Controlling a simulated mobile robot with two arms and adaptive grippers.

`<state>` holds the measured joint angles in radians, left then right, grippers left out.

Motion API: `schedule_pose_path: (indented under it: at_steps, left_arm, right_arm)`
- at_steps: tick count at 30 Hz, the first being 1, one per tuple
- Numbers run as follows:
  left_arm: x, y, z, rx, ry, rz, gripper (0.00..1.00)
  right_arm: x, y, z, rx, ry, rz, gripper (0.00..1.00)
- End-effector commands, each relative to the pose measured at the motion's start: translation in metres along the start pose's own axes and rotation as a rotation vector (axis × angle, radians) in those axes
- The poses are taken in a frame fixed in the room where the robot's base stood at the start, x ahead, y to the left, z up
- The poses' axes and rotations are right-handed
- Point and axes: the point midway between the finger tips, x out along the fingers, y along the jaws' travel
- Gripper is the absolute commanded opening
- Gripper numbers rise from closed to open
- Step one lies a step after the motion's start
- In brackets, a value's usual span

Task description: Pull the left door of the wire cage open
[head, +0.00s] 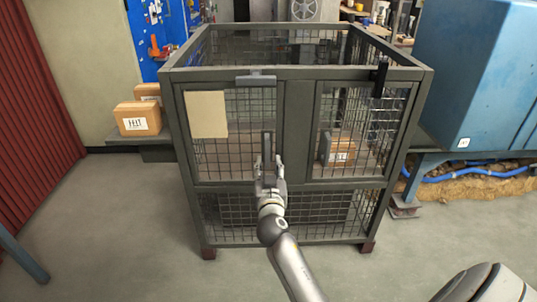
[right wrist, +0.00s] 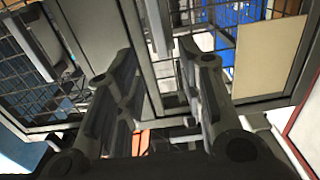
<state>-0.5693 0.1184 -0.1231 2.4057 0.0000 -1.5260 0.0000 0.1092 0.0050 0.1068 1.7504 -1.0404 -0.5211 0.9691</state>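The wire cage (head: 297,150) stands ahead in the head view, with two mesh doors side by side in its front. The left door (head: 232,178) looks shut and carries a beige plate (head: 206,114); the plate also shows in the right wrist view (right wrist: 268,55). A dark upright handle (head: 267,143) is on this door's right side. My right gripper (head: 269,166) is at the handle's lower part. In the right wrist view its fingers (right wrist: 156,55) are spread, with the grey handle (right wrist: 158,25) between their tips; contact is unclear. My left gripper is out of view.
The right door (head: 352,168) looks shut, with a black latch (head: 380,78) above it and a cardboard box (head: 337,150) behind its mesh. Boxes (head: 139,118) stand left of the cage. A blue machine (head: 484,85) stands right. The floor in front is clear.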

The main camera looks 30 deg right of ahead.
Motion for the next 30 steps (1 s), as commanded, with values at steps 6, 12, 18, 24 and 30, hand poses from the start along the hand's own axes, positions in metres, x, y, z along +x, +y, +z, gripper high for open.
schedule_pose_path:
  at_steps: [6,12,18,24,30]
  left_arm:
    - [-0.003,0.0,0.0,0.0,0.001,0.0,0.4]
    - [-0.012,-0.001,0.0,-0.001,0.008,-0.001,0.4]
    - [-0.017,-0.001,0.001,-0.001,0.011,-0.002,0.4]
    - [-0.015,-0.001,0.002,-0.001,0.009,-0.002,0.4]
    - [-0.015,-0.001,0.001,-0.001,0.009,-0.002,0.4]
  right_arm:
    - [0.028,0.001,-0.002,-0.003,0.001,0.001,0.36]
    - [0.064,0.0,0.0,-0.002,0.0,0.001,0.36]
    - [0.09,0.0,0.001,-0.002,-0.002,-0.001,0.36]
    - [0.104,0.0,0.001,-0.002,-0.002,-0.001,0.36]
    - [0.106,0.0,0.001,-0.001,-0.002,-0.001,0.36]
